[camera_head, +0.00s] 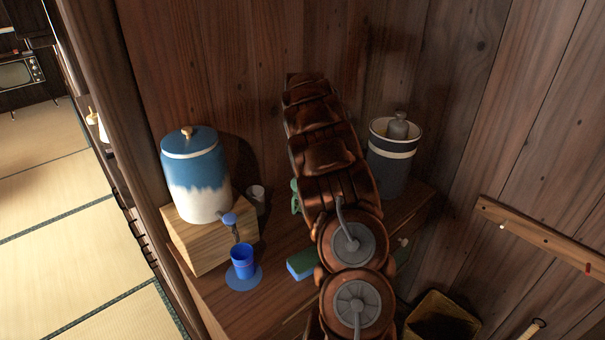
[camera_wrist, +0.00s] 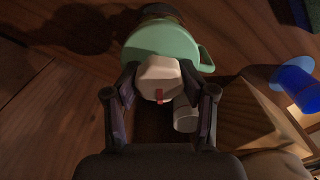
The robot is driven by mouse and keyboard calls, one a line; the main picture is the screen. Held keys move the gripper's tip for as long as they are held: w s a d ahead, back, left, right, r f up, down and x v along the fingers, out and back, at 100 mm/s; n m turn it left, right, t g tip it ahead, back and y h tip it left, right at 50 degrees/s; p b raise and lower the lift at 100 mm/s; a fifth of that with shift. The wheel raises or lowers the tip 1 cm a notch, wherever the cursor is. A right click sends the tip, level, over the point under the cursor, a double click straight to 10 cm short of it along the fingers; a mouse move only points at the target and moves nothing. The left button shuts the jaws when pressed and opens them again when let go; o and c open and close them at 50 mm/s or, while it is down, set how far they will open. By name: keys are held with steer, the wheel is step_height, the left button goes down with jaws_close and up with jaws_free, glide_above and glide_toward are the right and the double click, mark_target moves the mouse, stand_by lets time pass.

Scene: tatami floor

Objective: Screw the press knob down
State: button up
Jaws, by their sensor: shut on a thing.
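In the wrist view, the pale press knob (camera_wrist: 158,72) is a faceted cap with a small red mark on the side facing me. It sits over a green lid-like part (camera_wrist: 160,40) of the press that has a loop handle at its right. My gripper (camera_wrist: 160,82) is shut on the knob, one finger on each side. In the head view my arm hides the knob and gripper. Only a bit of green press (camera_head: 295,196) shows at the arm's left edge. The gap between knob and lid cannot be judged.
A blue-and-white crock (camera_head: 195,178) stands on a wooden box (camera_head: 205,254) at left. A blue cup (camera_head: 243,260), a small grey cup (camera_head: 257,198) and a green-blue sponge (camera_head: 302,264) are close by. A dark jar (camera_head: 391,172) stands right of my arm. Wooden walls enclose the shelf.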

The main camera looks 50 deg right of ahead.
steer(key=m, duration=0.4)
steer(key=shift+a+f+m, duration=0.1)
steer(key=shift+f+m, duration=0.15)
steer(key=shift+m, duration=0.15)
steer(key=m, duration=0.4)
steer(key=shift+s+m, duration=0.1)
steer(key=shift+m, duration=0.2)
steer(key=shift+c, duration=0.2)
steer(key=o, duration=0.6)
steer(key=shift+o, duration=0.5)
steer(key=shift+r, duration=0.15)
steer(key=shift+w+r+p, duration=0.2)
steer(key=shift+r+p, duration=0.15)
steer(key=shift+r, duration=1.75)
steer(key=shift+r+p, duration=0.55)
steer(key=shift+r, duration=1.9)
